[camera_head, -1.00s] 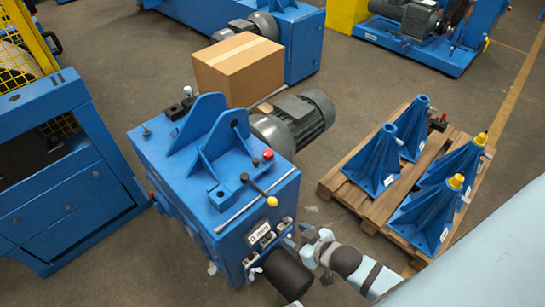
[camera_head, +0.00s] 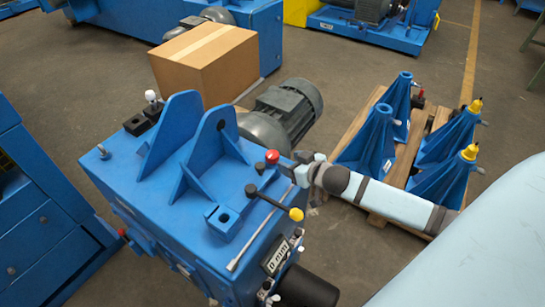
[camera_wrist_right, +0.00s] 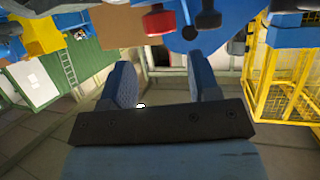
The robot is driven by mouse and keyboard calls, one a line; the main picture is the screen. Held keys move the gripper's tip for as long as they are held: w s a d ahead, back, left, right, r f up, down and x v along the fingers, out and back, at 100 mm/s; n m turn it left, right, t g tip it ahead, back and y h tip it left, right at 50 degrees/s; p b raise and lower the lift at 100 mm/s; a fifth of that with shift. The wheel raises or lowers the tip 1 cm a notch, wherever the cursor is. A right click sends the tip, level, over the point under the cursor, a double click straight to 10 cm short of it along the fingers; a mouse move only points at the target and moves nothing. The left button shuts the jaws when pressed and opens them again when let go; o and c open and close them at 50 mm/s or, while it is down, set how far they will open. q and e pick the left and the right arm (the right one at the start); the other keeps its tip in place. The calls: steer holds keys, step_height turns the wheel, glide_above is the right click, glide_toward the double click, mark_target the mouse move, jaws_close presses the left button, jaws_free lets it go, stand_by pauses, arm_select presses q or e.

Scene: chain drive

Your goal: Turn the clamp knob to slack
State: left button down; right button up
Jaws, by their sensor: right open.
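A blue machine housing (camera_head: 175,215) carries several controls on its top. A red knob (camera_head: 272,157) stands near its right edge, with a small dark piece (camera_head: 260,168) beside it. A lever runs from a dark hub (camera_head: 251,190) to a yellow ball (camera_head: 296,214). I cannot tell for certain which one is the clamp knob. My right gripper (camera_head: 294,168) is just right of the red knob, apparently apart from it. In the right wrist view its two fingers (camera_wrist_right: 163,75) are spread and empty, with a red knob (camera_wrist_right: 158,22) beyond them. My left gripper is not in view.
Two upright blue plates (camera_head: 203,150) rise from the housing. A grey motor (camera_head: 288,108) and a cardboard box (camera_head: 205,65) are behind it. A pallet (camera_head: 430,122) with several blue stands is at the right. A black cylinder (camera_head: 308,287) juts from the housing front.

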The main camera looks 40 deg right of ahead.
mark_target(275, 156)
steer(key=b+x, duration=0.1)
steer(key=x, duration=0.8)
steer(key=shift+a, duration=0.1)
steer(key=c, duration=0.7)
